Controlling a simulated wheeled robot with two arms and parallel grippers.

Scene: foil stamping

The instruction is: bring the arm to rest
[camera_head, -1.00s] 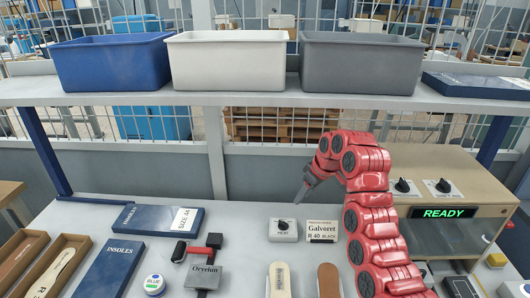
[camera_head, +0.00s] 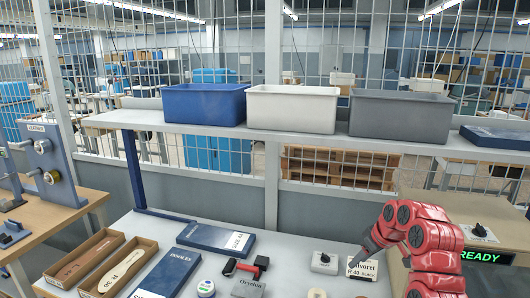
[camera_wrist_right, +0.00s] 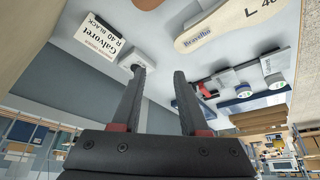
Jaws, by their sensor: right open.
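My right arm (camera_head: 432,232) is red and comes in at the lower right of the head view, bent over the bench. Its dark right gripper (camera_head: 364,252) points down and left, in front of the card marked Galvoret R 40 Black (camera_head: 367,268). In the right wrist view the two fingers of this gripper (camera_wrist_right: 159,72) stand apart with nothing between them. The card also shows there, upside down, at the upper left. My left gripper is in neither view.
A small dial box (camera_head: 324,262) stands beside the card. The machine with the READY display (camera_head: 486,257) is at right. Insoles boxes (camera_head: 216,238), a black-and-red tool and trays of soles lie at left. A shelf (camera_head: 290,136) holds blue, white and grey bins.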

